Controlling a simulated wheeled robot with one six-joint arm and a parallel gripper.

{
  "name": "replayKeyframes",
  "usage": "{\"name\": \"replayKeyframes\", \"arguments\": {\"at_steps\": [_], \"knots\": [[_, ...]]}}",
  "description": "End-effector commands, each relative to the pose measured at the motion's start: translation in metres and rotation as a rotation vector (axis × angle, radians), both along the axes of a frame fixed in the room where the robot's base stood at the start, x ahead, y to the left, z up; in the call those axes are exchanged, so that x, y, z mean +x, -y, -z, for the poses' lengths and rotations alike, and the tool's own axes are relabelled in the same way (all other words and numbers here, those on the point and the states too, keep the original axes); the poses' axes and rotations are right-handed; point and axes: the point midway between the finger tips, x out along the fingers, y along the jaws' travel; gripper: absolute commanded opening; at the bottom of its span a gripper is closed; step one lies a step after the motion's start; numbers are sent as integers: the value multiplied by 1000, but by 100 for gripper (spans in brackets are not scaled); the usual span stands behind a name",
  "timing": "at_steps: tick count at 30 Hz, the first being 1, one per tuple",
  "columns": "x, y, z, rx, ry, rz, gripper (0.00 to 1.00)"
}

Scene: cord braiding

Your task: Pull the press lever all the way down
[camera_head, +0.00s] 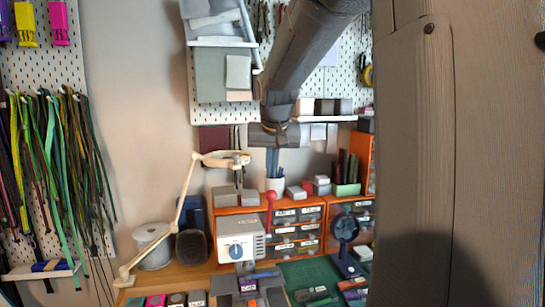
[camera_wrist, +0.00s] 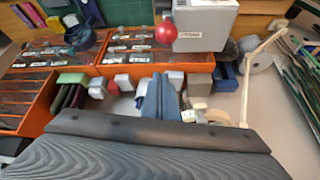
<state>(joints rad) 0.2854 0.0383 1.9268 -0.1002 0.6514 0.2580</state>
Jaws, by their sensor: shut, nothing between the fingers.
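The press (camera_head: 241,241) is a pale box with a blue dial, standing on the bench left of the drawers. Its red lever (camera_head: 269,213) stands roughly upright at the box's right side, with a round red knob on top. In the wrist view the red knob (camera_wrist: 167,33) shows beside the grey press box (camera_wrist: 207,25). My gripper (camera_head: 272,168) hangs above the knob in the head view, fingers pointing down, shut and empty. In the wrist view my gripper's blue-grey fingers (camera_wrist: 160,88) end short of the knob and look apart from it. The lever's rod is mostly hidden there.
Orange drawer units (camera_head: 297,229) stand right of the lever. A white cup (camera_head: 275,184) and small boxes stand on top, near my fingers. A cream jointed lamp (camera_head: 181,207) and white spool (camera_head: 152,246) are to the left. A green mat (camera_head: 300,272) lies in front.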

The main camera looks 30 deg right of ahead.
Motion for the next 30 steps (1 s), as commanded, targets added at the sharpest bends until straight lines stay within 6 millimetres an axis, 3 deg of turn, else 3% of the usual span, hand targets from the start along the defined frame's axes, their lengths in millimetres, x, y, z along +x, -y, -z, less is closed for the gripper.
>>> {"name": "replayKeyframes", "arguments": {"at_steps": [6, 15, 30], "knots": [[15, 7, 31, 1, -4, -1, 0], [-16, -10, 34, -1, 0, -2, 0], [-20, -12, 36, -1, 2, -1, 0]]}}
